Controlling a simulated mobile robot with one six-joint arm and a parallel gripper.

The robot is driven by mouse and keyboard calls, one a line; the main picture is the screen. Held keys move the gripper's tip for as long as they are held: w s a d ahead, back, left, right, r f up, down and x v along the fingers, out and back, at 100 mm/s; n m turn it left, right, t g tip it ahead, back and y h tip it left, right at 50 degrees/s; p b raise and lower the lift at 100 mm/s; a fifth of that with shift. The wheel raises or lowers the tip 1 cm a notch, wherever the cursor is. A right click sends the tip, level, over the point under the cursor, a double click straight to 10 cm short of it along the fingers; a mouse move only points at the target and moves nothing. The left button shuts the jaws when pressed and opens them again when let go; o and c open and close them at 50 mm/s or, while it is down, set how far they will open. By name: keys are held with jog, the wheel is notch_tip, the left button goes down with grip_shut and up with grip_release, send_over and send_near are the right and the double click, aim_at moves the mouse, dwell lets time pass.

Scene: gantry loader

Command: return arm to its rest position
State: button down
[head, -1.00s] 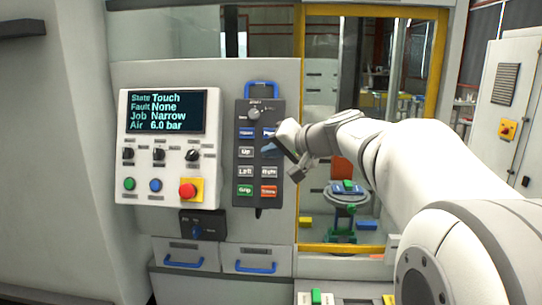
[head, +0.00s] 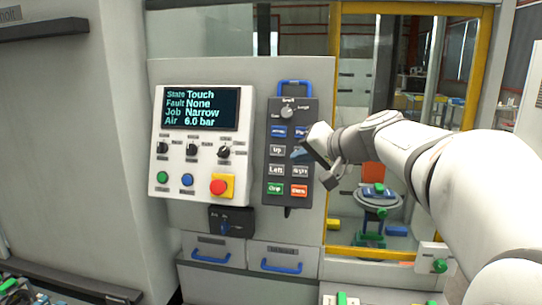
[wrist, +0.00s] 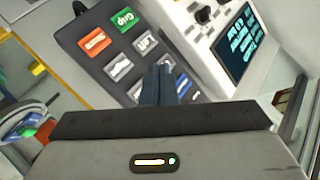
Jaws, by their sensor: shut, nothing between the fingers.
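My gripper (head: 300,153) is at the end of my white arm, in front of the right side of the dark button pendant (head: 281,202). In the wrist view my gripper (wrist: 160,85) has its two dark blue fingers together, with nothing between them. They lie over the pendant (wrist: 100,72) and hide part of its upper buttons. I cannot tell whether the fingertips touch the pendant. The arm reaches in from the right edge of the head view.
A white control panel (head: 160,179) with a screen and red stop button (head: 218,187) is left of the pendant. A yellow-framed window (head: 334,100) is to its right, with a round stand (head: 375,198) behind it. Drawers (head: 283,257) are below.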

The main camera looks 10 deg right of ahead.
jog(key=s+f+n+g+h, duration=0.4)
jog(key=s+f+g+h, duration=0.3)
jog(key=s+f, duration=1.7)
jog(key=shift+s+d+f+g, duration=0.2)
jog(key=shift+s+f+g, duration=0.25)
jog(key=shift+s, duration=0.5)
jog(key=shift+r, duration=0.1)
